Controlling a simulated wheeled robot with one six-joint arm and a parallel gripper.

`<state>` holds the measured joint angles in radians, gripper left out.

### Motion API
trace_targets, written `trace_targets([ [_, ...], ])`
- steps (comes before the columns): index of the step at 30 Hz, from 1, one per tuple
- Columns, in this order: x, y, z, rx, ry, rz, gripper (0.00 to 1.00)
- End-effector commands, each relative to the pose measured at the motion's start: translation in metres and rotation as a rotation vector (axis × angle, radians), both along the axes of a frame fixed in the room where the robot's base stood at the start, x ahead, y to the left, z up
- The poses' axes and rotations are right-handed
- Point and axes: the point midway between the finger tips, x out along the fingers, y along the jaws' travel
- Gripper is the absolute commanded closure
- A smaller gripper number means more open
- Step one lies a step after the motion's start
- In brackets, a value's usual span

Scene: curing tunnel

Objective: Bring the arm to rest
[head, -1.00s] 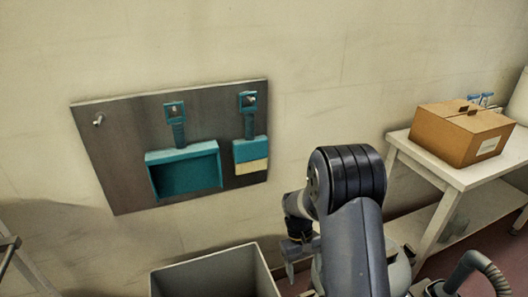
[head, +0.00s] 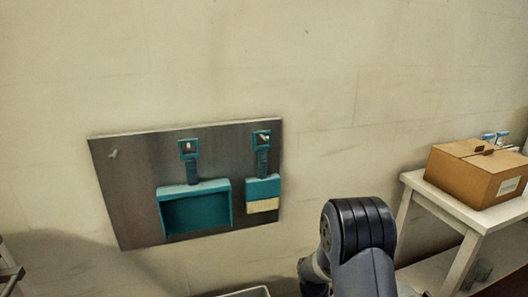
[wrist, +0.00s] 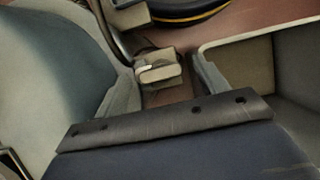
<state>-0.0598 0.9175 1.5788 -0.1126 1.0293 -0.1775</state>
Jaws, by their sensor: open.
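My arm (head: 355,245) shows at the bottom of the head view, bent at a dark ribbed joint, right of the wall board. The gripper itself is below the edge of that view. In the wrist view my gripper (wrist: 163,68) has its two grey fingers apart, beyond a dark bar with holes. I see nothing held between them. A small grey block (wrist: 158,72) shows in the gap, apparently farther off near the reddish floor.
A metal board (head: 130,200) on the wall holds a teal dustpan (head: 195,210) and brush (head: 262,190). A grey bin's rim (head: 250,292) shows at the bottom. A white table (head: 470,215) with a cardboard box (head: 478,172) stands right. The upper wall is clear.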

Motion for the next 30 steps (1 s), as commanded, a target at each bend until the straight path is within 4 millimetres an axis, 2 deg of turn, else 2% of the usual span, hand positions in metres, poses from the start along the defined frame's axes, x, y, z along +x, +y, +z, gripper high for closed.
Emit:
trace_targets([
  [5,0.009,0.003,0.023,0.0,-0.004,0.016,0.31],
  [18,0.039,0.014,0.102,0.0,-0.002,0.017,0.31],
  [19,0.034,0.012,0.087,0.0,0.005,0.016,0.31],
  [21,0.028,0.01,0.072,0.0,0.005,0.016,0.31],
  [30,0.006,0.003,0.016,0.0,0.004,0.014,0.31],
])
